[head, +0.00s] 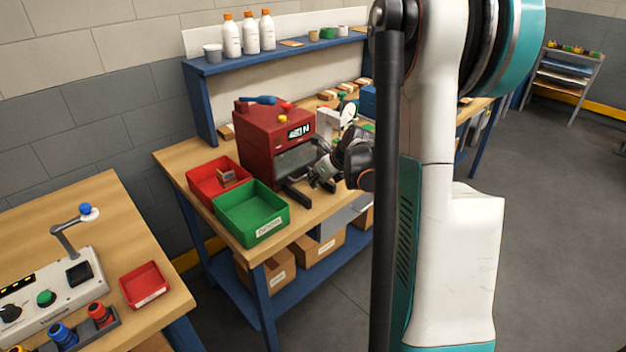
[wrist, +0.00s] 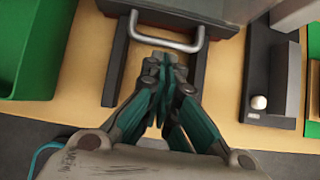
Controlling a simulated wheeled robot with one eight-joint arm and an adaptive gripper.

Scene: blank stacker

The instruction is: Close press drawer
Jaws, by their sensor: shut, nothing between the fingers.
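The red press (head: 262,135) with a lit display stands on the wooden bench. Two dark rails (head: 296,195) reach out from its base toward the bench's front edge. In the wrist view, the drawer's dark front (wrist: 150,15) sits between the rails, with a silver bar handle (wrist: 165,43) on it. My gripper (wrist: 164,68) is shut and empty, its tips just in front of the handle, near its middle. Whether they touch it I cannot tell. In the head view my gripper (head: 318,178) is at the press front, and the drawer is mostly hidden.
A green bin (head: 252,212) and a red bin (head: 216,182) stand left of the press. In the wrist view, a dark device with a pale knob (wrist: 259,102) is right of the rails. White bottles (head: 250,33) stand on the blue shelf above. Floor in front is clear.

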